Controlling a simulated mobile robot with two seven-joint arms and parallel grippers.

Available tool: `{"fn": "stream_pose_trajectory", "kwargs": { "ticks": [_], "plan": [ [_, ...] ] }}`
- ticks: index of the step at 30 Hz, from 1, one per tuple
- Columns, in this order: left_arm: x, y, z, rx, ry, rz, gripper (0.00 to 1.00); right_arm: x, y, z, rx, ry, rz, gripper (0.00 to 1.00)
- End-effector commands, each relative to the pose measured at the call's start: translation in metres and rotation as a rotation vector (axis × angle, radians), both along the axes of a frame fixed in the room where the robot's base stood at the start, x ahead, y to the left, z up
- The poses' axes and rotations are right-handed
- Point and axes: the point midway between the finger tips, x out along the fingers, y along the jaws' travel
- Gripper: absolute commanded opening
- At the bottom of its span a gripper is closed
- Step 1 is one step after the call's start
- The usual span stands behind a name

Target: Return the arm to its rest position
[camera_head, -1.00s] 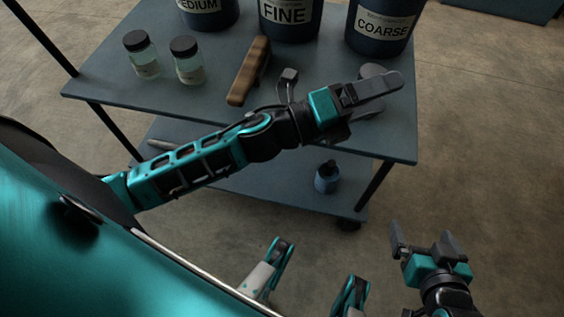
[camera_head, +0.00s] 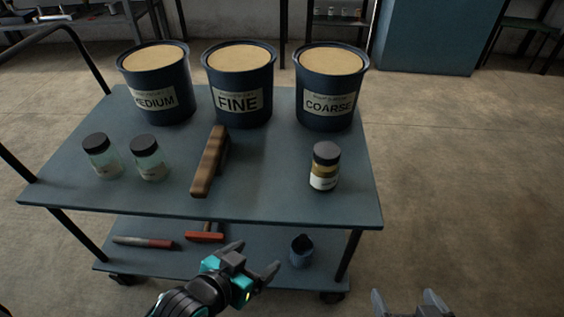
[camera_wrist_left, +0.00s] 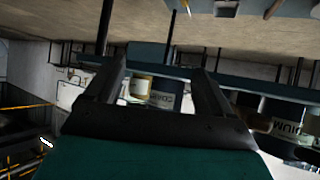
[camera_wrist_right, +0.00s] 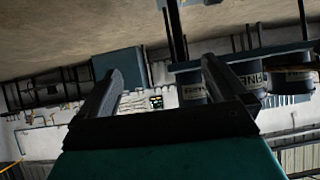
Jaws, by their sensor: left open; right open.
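My left gripper (camera_head: 254,274) is in front of the cart's near edge, low in the head view, beside the lower shelf in the picture. It is open and empty; its two spread fingers (camera_wrist_left: 156,90) show in the left wrist view with nothing between them but distant background. My right gripper (camera_head: 408,302) is at the bottom edge of the head view, right of the cart, over bare floor. Its fingers (camera_wrist_right: 160,92) are apart and empty in the right wrist view. Most of both arms is outside the head view.
The blue cart top (camera_head: 268,190) holds tubs marked MEDIUM (camera_head: 158,90), FINE (camera_head: 238,90) and COARSE (camera_head: 328,90), two clear jars (camera_head: 148,160), a brown wooden block (camera_head: 211,160) and an amber jar (camera_head: 324,168). The lower shelf holds a dark blue bottle (camera_head: 301,252). Floor right is clear.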

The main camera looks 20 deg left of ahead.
Motion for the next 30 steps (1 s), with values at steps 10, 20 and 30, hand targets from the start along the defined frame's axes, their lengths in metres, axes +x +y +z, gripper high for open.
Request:
{"fn": "stream_pose_trajectory", "kwargs": {
  "ticks": [10,20,30],
  "plan": [
    [-0.008,0.017,0.084,0.034,-0.002,0.026,0.83,-0.007,-0.020,0.085,-0.036,-0.006,-0.030,1.00],
    [-0.012,0.027,0.104,0.051,-0.005,0.041,0.83,-0.013,-0.029,0.102,-0.047,-0.001,-0.053,1.00],
    [-0.012,0.028,0.104,0.052,-0.005,0.042,0.83,-0.013,-0.029,0.102,-0.047,-0.002,-0.053,1.00]
  ]
}}
